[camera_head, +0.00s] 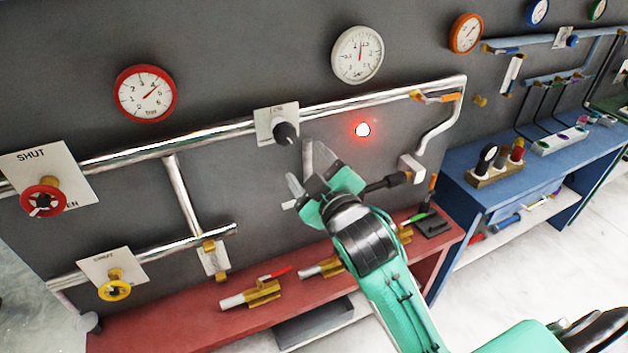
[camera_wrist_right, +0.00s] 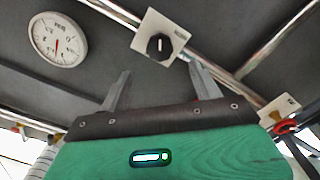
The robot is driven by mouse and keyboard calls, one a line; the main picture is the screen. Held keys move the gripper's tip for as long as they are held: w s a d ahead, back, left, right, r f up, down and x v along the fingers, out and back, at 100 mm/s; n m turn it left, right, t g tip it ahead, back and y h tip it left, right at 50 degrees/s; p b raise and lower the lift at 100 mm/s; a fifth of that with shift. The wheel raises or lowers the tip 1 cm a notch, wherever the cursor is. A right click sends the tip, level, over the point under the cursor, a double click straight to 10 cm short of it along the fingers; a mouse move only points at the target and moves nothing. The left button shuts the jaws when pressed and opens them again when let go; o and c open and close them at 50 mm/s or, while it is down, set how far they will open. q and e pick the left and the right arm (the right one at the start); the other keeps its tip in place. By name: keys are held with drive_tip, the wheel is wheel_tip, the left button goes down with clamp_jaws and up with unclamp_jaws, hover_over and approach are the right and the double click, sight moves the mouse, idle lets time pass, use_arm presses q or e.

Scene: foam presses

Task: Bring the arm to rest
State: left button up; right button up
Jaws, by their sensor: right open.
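My right arm, green and black, reaches up from the lower right in the head view. Its right gripper (camera_head: 301,168) is open and empty, with two grey fingers apart, just below a black knob (camera_head: 286,132) on a white plate. The right wrist view shows the same gripper (camera_wrist_right: 161,88) with its fingers spread. The black knob (camera_wrist_right: 160,46) lies beyond the fingertips there, and I see no contact with it. My left gripper is not in view.
The grey panel holds pipes, a red gauge (camera_head: 145,93), a white gauge (camera_head: 357,55), a lit red lamp (camera_head: 362,129), a red handwheel (camera_head: 43,200) and a yellow handwheel (camera_head: 114,287). A red bench (camera_head: 160,322) with several valve parts runs below. A blue bench (camera_head: 500,189) stands right.

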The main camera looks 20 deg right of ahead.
drive_tip(key=shift+s, duration=0.95)
